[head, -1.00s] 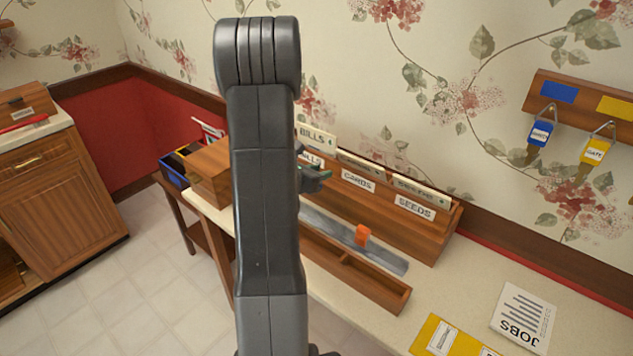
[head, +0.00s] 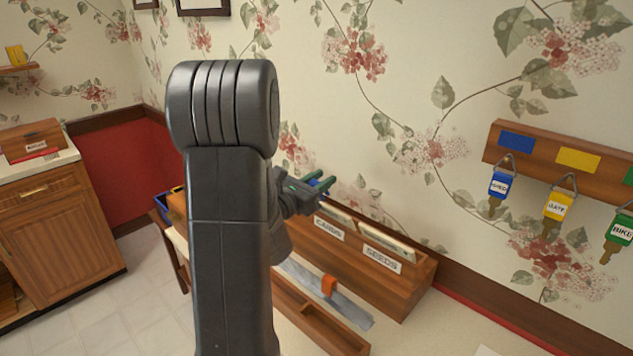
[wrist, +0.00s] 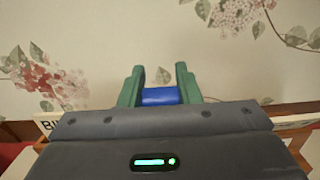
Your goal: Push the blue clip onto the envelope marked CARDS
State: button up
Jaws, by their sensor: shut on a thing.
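The blue clip (head: 325,184) is between the green fingertips of my gripper (head: 314,186). In the wrist view the clip (wrist: 160,96) shows between the two fingers of my gripper (wrist: 158,84), which are shut on it. My gripper is above the wooden letter box, just up and left of the CARDS label (head: 329,229) in the picture. The top edge of a cream envelope (head: 337,214) shows behind that label; any writing on it is not readable. I cannot tell whether the clip touches any envelope. My arm hides the left end of the box.
The wooden letter box (head: 405,298) also has a SEEDS label (head: 381,261). An orange clip (head: 328,285) sits on a grey strip (head: 352,311) in front of it. A key rack (head: 540,150) with several tagged keys hangs on the wall at right.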

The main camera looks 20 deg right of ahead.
aim_at(327, 207)
jog(key=shift+w+d+f+b, duration=0.15)
jog(key=shift+d+f+b, duration=0.2)
jog(key=shift+f, duration=0.45)
jog(key=shift+w+d+f+b, duration=0.1)
jog(key=shift+d+f+b, duration=0.25)
jog(key=shift+f, duration=0.45)
jog(key=shift+w+d+f+b, duration=0.15)
jog(key=shift+d+f+b, duration=0.15)
jog(key=shift+f+b, duration=0.25)
jog(key=shift+w+d+f+b, duration=0.1)
jog(key=shift+d+f+b, duration=0.15)
jog(key=shift+f+b, duration=0.3)
jog(key=shift+d+f+b, duration=0.15)
jog(key=shift+f+b, duration=0.15)
jog(key=o, duration=1.6)
jog(key=b+v, duration=0.2)
jog(key=v, duration=0.5)
